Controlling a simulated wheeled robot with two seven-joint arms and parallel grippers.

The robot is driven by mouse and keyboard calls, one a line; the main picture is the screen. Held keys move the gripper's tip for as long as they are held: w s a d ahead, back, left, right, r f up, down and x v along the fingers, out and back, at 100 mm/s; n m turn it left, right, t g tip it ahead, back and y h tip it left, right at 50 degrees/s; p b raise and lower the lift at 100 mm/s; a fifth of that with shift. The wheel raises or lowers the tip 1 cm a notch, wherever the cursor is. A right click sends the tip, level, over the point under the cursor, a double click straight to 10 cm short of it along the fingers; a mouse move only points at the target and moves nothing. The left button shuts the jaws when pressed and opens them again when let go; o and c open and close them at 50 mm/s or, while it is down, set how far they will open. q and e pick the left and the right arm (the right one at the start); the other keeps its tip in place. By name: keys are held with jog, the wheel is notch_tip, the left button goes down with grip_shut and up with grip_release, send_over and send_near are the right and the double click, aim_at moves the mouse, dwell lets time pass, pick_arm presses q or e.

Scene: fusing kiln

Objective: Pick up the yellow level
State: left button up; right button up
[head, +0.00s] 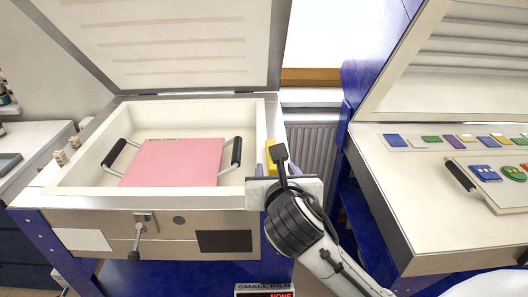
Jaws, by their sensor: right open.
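The yellow level (269,160) is a narrow yellow piece at the right rim of the small open kiln. Only part of it shows, because my right gripper (279,155) covers the rest. My right gripper is open, with its dark fingers at the level in the picture. I cannot tell whether they touch it. My left gripper is not in view.
The small kiln (82,187) has its lid up and holds a pink board (172,162) with two black handles. At right, another open kiln has a pale surface (405,203) with several coloured pieces and a handled board. A radiator (308,150) stands behind the gap between them.

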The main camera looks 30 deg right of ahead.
jog(key=x, duration=0.3)
jog(key=shift+s+d, duration=0.1)
jog(key=shift+d, duration=0.05)
jog(key=shift+x, duration=2.8)
grip_shut()
